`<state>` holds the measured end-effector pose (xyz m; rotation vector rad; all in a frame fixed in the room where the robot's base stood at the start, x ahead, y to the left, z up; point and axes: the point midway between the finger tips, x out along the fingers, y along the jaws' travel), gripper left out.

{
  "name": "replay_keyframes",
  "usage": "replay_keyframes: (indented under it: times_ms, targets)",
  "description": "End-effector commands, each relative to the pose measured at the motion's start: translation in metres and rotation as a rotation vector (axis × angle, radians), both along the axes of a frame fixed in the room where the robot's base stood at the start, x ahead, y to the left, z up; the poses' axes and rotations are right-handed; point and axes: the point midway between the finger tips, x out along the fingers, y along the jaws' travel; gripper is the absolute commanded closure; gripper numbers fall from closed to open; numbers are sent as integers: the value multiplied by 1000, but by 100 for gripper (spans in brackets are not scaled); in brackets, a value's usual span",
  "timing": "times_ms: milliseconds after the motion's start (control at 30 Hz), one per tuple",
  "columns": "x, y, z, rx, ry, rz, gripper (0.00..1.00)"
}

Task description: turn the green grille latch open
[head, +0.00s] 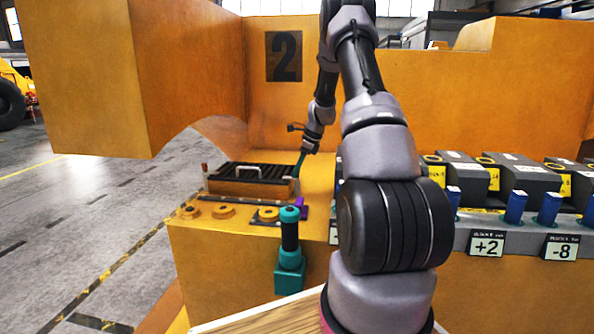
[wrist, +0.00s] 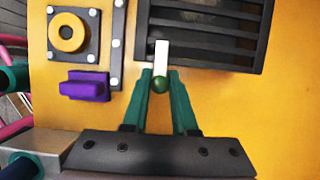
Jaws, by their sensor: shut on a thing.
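The green grille latch (wrist: 160,84) shows in the wrist view as a green knob with a pale bar running up the picture from it. The bar reaches over the near edge of the black slatted grille (wrist: 205,40). My gripper (wrist: 160,88) has its two green fingers shut on the knob, one on each side. In the head view the grille (head: 238,171) lies flat on an orange block, with a pale handle on top. My gripper (head: 297,173) is at its right end, and the latch cannot be made out there.
A purple block (wrist: 86,87) and an orange ring (wrist: 67,33) on a dark plate lie left of the latch. A teal post with a black grip (head: 289,238) stands in front. Several dark castings (head: 525,180) and blue pegs fill the right side.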

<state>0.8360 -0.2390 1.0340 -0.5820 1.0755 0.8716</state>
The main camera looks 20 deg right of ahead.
Motion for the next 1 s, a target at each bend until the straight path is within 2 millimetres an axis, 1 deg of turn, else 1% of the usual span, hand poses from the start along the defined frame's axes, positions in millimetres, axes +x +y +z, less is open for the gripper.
replay_keyframes:
  times_ms: [167, 367, 1000]
  targets:
    - [0, 0, 0, 0, 1, 61, 100]
    - [1, -1, 0, 0, -1, 201, 100]
    - [1, 0, 0, -2, -1, 807, 100]
